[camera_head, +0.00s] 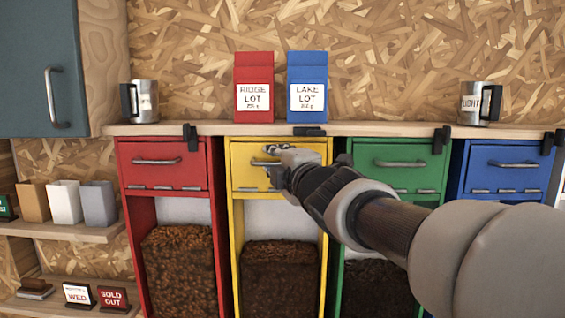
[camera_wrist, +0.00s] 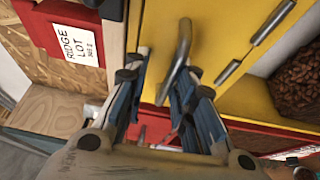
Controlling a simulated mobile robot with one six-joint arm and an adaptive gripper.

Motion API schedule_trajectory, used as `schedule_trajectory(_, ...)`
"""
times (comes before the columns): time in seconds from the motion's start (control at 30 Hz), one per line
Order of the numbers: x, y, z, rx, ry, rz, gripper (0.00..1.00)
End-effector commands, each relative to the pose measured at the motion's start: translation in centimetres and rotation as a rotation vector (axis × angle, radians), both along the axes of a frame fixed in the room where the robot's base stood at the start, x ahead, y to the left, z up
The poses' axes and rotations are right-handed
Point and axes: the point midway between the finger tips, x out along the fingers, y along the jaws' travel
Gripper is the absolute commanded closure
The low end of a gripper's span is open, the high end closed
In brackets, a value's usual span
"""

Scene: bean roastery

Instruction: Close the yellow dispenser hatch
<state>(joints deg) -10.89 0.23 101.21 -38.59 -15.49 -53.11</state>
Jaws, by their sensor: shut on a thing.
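The yellow dispenser hatch (camera_head: 243,178) is in the middle of the head view, below the shelf. It looks upright and about flush with its frame; a small gap at the top cannot be ruled out. Its grey bar handle (camera_wrist: 178,50) runs between my fingers in the wrist view. My gripper (camera_head: 278,158) is at the hatch front and shut on this handle; it covers part of the handle in the head view. A black catch (camera_head: 310,131) above the yellow hatch lies sideways along the shelf edge. The hinges show along the hatch's lower edge.
The red (camera_head: 160,172), green (camera_head: 405,168) and blue (camera_head: 497,172) hatches stand shut, with black catches hanging down. On the shelf (camera_head: 400,130) are red (camera_head: 254,75) and blue (camera_head: 307,70) bags and two metal mugs. My arm crosses the green dispenser.

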Motion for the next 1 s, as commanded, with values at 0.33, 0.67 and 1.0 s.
schedule_trajectory(0.33, -2.9, -1.0, 0.6, 0.004, -0.013, 0.002, 0.83)
schedule_trajectory(0.67, -9.1, -3.5, 0.2, 0.002, -0.007, -0.001, 0.83)
schedule_trajectory(1.0, -11.0, -4.2, -0.1, -0.001, 0.000, 0.000, 0.83)
